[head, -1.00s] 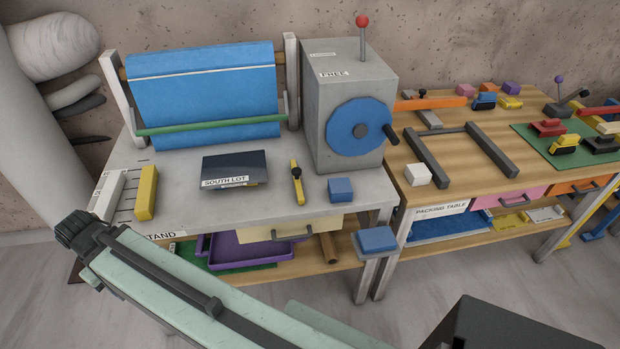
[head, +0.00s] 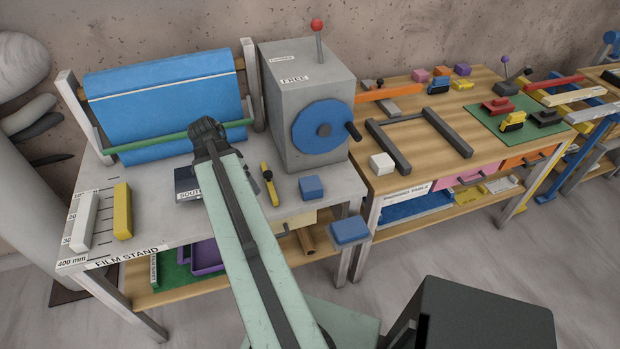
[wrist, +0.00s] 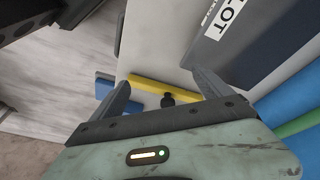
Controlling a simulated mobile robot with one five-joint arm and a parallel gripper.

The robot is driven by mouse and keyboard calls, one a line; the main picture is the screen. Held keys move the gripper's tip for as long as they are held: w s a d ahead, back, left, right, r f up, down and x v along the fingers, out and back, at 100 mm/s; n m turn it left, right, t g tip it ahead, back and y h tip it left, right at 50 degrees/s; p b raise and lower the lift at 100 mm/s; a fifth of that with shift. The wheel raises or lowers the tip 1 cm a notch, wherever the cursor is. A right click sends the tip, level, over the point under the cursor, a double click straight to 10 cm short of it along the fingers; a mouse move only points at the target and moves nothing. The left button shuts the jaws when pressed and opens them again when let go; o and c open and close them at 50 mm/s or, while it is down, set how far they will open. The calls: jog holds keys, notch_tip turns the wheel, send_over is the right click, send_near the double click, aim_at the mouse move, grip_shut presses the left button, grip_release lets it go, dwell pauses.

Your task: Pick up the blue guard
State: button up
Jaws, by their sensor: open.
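Several blue things are in view, and I cannot tell for sure which is the guard. A small blue block (head: 311,187) sits on the grey stand's top near its right front corner. A flat blue pad (head: 349,232) is at the stand's right front edge, by the leg. In the wrist view, my gripper (wrist: 160,78) is open and empty, its two fingers apart above the stand. A yellow bar with a black knob (wrist: 150,84) shows between and beyond the fingers. The blue block (wrist: 103,88) is partly hidden by the left finger.
The dark SOUTH LOT box (head: 187,184) is partly hidden by my arm. A grey box with a blue disc and crank (head: 275,110) stands behind the blue block. A blue roll (head: 160,105) stands at the back left. The packing table (head: 380,205) adjoins on the right.

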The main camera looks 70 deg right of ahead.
aim_at(308, 183)
jog(key=s+d+m, duration=0.2)
jog(key=s+d, duration=0.1)
jog(key=s, duration=0.2)
jog(key=s+d+f+m+g+b, duration=0.1)
jog(key=s+d+m, duration=0.2)
jog(key=s+d, duration=0.1)
jog(key=s+d+f+m+b, duration=0.1)
jog(key=s+d+m, duration=0.1)
jog(key=s, duration=0.5)
jog(key=shift+d+m+g, duration=0.3)
jog(key=shift+d+g, duration=0.1)
jog(key=shift+d, duration=0.25)
jog(key=b+x, duration=0.5)
jog(key=shift+s+f+b, duration=0.15)
jog(key=shift+f+b, duration=0.05)
jog(key=shift+b, duration=0.1)
jog(key=shift+r, duration=0.2)
jog(key=c, duration=1.4)
